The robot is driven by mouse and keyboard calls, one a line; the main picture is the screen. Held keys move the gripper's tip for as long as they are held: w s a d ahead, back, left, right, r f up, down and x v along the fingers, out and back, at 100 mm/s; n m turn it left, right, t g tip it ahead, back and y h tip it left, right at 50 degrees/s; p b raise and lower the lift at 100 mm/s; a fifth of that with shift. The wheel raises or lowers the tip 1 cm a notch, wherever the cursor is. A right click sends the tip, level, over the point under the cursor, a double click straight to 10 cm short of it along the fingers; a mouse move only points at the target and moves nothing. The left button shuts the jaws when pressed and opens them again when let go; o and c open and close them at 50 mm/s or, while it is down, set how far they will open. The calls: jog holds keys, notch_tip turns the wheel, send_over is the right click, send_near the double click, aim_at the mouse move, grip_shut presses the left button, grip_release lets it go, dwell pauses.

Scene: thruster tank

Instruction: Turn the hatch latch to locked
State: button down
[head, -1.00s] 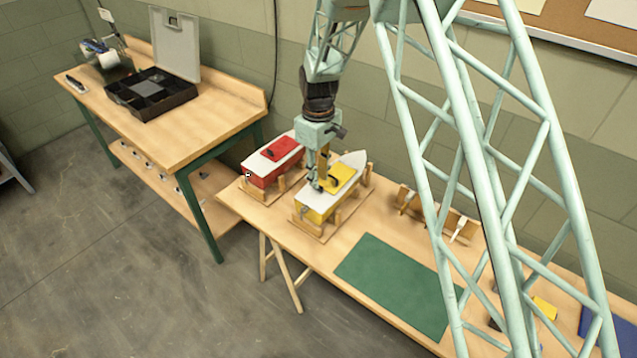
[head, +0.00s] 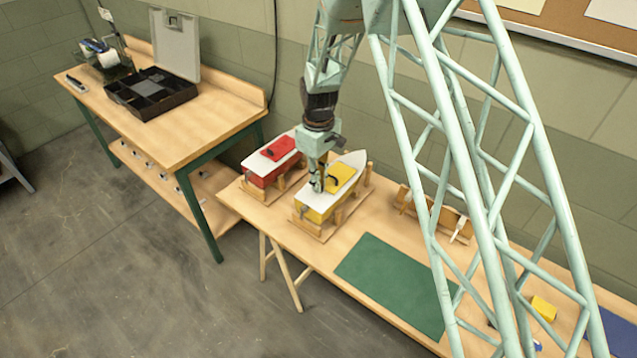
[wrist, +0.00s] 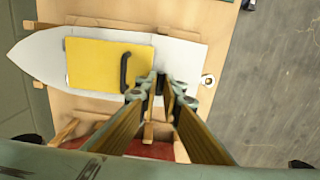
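The yellow boat (head: 318,214) has a white deck, and a yellow hatch cover (head: 342,176) sits on it. In the wrist view the hatch cover (wrist: 95,62) carries a dark bent handle (wrist: 126,72) near its right edge, which may be the latch. My gripper (head: 317,186) is low over the deck at the hatch's near end. In the wrist view my gripper's fingertips (wrist: 162,88) are just right of the dark handle, with a narrow gap between them. I see nothing held, and the fingers hide part of the deck. Whether they touch anything is unclear.
A red boat (head: 262,179) stands close beside the yellow one, on the same wooden bench. A green mat (head: 395,280) lies to the right, and a wooden rack (head: 440,212) stands behind it. Another table (head: 205,135) with an open dark case (head: 150,95) is at the left.

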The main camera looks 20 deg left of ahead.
jog(key=shift+w+m+b, duration=0.1)
jog(key=shift+m+b, duration=0.25)
jog(key=shift+m, duration=0.25)
jog(key=m+b, duration=0.1)
jog(key=m, duration=0.2)
jog(key=shift+w+f+b, duration=0.1)
jog(key=shift+b, duration=0.2)
jog(key=m+b, duration=0.1)
jog(key=m, duration=0.1)
jog(key=m+b, duration=0.1)
jog(key=m, duration=0.2)
jog(key=shift+w+d+m, duration=0.1)
jog(key=shift+d+m, duration=0.1)
jog(key=shift+m, duration=0.1)
jog(key=m+b, duration=0.1)
jog(key=m, duration=0.3)
jog(key=shift+d, duration=0.15)
jog(key=shift+d+m+b, duration=0.15)
jog(key=shift+m+b, duration=0.2)
jog(key=shift+m, duration=1.75)
jog(key=c, duration=2.8)
grip_release()
jog(key=shift+r, duration=0.2)
